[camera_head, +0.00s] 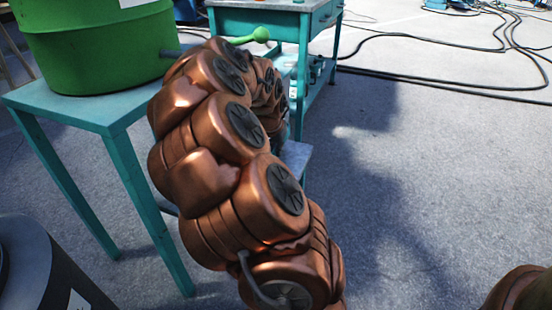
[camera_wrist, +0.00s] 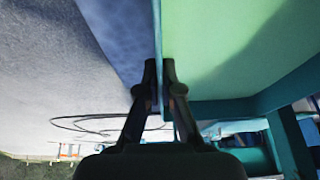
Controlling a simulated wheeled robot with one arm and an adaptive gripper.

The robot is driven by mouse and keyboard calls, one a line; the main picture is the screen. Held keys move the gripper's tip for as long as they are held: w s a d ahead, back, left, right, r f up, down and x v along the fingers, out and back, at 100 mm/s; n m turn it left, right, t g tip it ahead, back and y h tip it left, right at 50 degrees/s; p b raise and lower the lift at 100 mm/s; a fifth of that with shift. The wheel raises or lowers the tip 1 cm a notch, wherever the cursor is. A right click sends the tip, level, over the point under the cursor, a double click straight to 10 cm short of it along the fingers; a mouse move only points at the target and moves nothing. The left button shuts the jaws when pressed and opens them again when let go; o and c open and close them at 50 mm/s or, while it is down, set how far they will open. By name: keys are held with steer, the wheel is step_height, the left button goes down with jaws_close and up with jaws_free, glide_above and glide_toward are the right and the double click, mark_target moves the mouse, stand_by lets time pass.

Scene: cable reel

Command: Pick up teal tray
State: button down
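In the wrist view my gripper (camera_wrist: 159,66) has its two fingers drawn close together, with a thin teal upright edge (camera_wrist: 158,25) between the tips. The edge fills the narrow gap and looks pinched; I take it for the rim of the teal tray. A broad green-teal face (camera_wrist: 215,45) lies to its right; I cannot tell whether it is the tray or a bench. In the head view my copper arm hides the gripper and whatever it holds. No whole tray can be made out.
In the head view a green drum (camera_head: 95,45) stands on a teal table (camera_head: 125,108) at left. A teal workbench (camera_head: 305,25) stands behind my arm. Black cables (camera_head: 440,80) lie on the grey floor. The floor (camera_head: 440,190) at right is largely clear.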

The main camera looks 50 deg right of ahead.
steer(key=shift+w+d+f, duration=0.15)
steer(key=shift+f, duration=0.1)
steer(key=shift+f+b, duration=1.05)
steer(key=shift+f, duration=0.5)
steer(key=c, duration=1.3)
jaws_free()
steer(key=p+v, duration=0.3)
steer(key=v, duration=0.8)
steer(key=shift+p, duration=0.35)
steer(key=shift+a+r, duration=0.25)
steer(key=shift+r, duration=0.25)
